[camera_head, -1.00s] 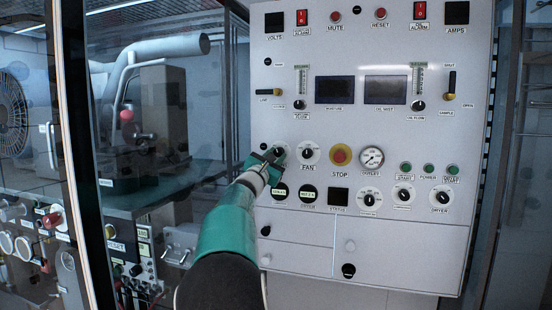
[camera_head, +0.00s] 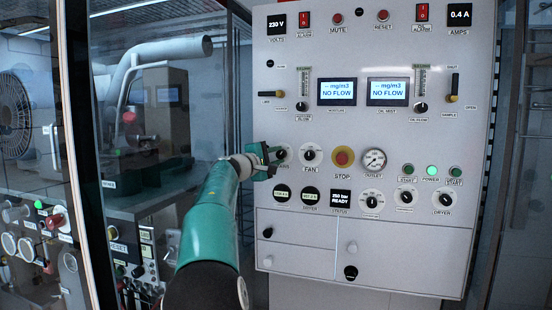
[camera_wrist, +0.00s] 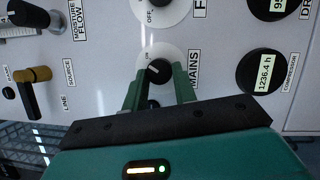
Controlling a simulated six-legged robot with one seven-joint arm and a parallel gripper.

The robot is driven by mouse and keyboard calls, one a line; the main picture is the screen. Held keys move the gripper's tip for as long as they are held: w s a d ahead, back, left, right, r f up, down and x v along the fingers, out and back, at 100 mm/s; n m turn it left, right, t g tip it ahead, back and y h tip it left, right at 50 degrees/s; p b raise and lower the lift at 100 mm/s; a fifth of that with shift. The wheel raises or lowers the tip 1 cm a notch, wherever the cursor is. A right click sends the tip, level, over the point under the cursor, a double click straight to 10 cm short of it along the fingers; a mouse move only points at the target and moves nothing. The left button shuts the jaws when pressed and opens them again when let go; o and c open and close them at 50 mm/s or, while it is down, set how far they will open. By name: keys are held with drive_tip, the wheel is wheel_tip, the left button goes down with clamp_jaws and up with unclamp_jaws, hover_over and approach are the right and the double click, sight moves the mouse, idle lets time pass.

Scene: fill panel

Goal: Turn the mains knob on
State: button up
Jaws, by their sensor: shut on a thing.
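The mains knob (camera_wrist: 157,72) is a black knob on a white round dial, labelled MAINS, on the grey control panel (camera_head: 300,225). In the wrist view my gripper (camera_wrist: 158,88) has its two green fingers on either side of the knob, shut on it. In the head view my gripper (camera_head: 268,158) is at the panel's left side, and its fingers partly cover the knob (camera_head: 281,154). The knob's exact pointer angle is hard to read. The voltage display (camera_head: 277,22) reads 230 V and the green power lamp (camera_head: 432,170) is lit.
The fan knob (camera_head: 310,154) and the red stop button (camera_head: 343,157) are just right of the mains knob. Two lit screens (camera_head: 337,92) read NO FLOW. The line/source lever (camera_wrist: 31,91) sticks out nearby. Glass panes and machinery stand at the left.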

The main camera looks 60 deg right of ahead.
drive_tip(key=shift+r+m+y, duration=0.1)
drive_tip(key=shift+m+y, duration=0.4)
drive_tip(key=shift+m, duration=0.6)
drive_tip(key=o, duration=1)
drive_tip(key=shift+c, duration=0.2)
drive_tip(key=shift+r, duration=0.15)
